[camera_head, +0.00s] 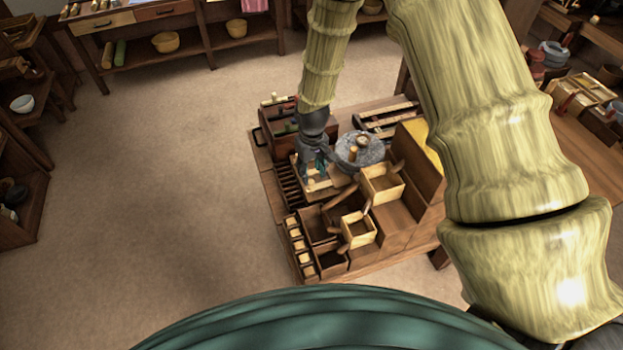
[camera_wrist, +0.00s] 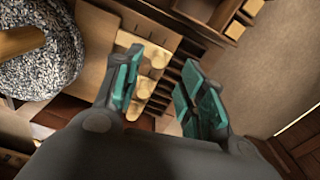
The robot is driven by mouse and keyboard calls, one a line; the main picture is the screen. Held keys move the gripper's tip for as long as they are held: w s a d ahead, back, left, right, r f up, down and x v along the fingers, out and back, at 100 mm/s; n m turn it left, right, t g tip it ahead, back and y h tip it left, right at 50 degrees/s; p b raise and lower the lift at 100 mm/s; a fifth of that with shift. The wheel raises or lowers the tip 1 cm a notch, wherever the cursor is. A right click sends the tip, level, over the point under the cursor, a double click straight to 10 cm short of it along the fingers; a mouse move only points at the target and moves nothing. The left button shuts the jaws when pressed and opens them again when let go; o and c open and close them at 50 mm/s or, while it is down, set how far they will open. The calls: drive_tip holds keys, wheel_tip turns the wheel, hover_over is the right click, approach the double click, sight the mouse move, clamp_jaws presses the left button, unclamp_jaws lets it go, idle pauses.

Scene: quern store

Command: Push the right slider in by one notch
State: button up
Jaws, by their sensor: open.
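My gripper (camera_wrist: 161,60) is open, its two teal fingers apart, pointing down over a light wooden board. Pale rounded knobs, which look like the sliders (camera_wrist: 145,89), show in a row between the fingers in the wrist view. Dark slots (camera_wrist: 168,77) run beside the knobs. In the head view my gripper (camera_head: 318,168) hangs over the same board (camera_head: 325,190), and small pale knobs show just below it. The left finger looks close to the knobs, but I cannot tell whether it touches one. Which knob is the right slider is not clear.
A round grey quern stone (camera_head: 360,151) stands right beside the gripper; it also shows in the wrist view (camera_wrist: 45,55). Open wooden boxes (camera_head: 382,184) and compartments (camera_head: 333,262) crowd the front of the bench. Open floor (camera_head: 190,170) lies to the left.

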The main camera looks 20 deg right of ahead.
sight(311, 182)
drive_tip(key=f, duration=0.3)
drive_tip(key=shift+w+f+p, duration=0.3)
drive_tip(key=shift+w+f, duration=0.05)
drive_tip(key=shift+s+f, duration=0.35)
drive_tip(key=shift+f, duration=0.05)
drive_tip(key=shift+w+f, duration=0.3)
drive_tip(key=shift+f, duration=0.5)
drive_tip(key=shift+s, duration=0.1)
drive_tip(key=shift+r, duration=0.15)
clamp_jaws()
